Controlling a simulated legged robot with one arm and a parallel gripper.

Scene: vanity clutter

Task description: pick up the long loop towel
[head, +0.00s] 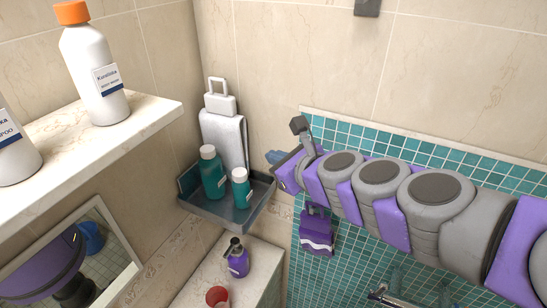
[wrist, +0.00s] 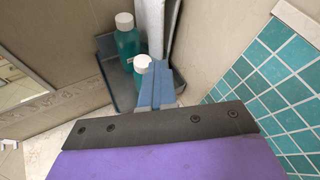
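A long white towel (head: 224,138) hangs upright in the corner, with a pale block and a squared loop at its top. Its lower part is behind two teal bottles in a grey corner tray. In the wrist view the white towel (wrist: 172,28) rises just beyond my fingertips, its top cut off. My gripper (head: 272,157) is to the right of the towel, apart from it in the head view. In the wrist view the blue fingers of my gripper (wrist: 157,84) lie side by side and look shut, with nothing seen between them.
The grey tray (head: 226,212) holds a larger teal bottle (head: 212,175) and a smaller one (head: 241,188). A purple striped item (head: 316,232) hangs below my arm. A marble shelf (head: 150,108) with white bottles is at left. A purple pump bottle (head: 237,260) stands below.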

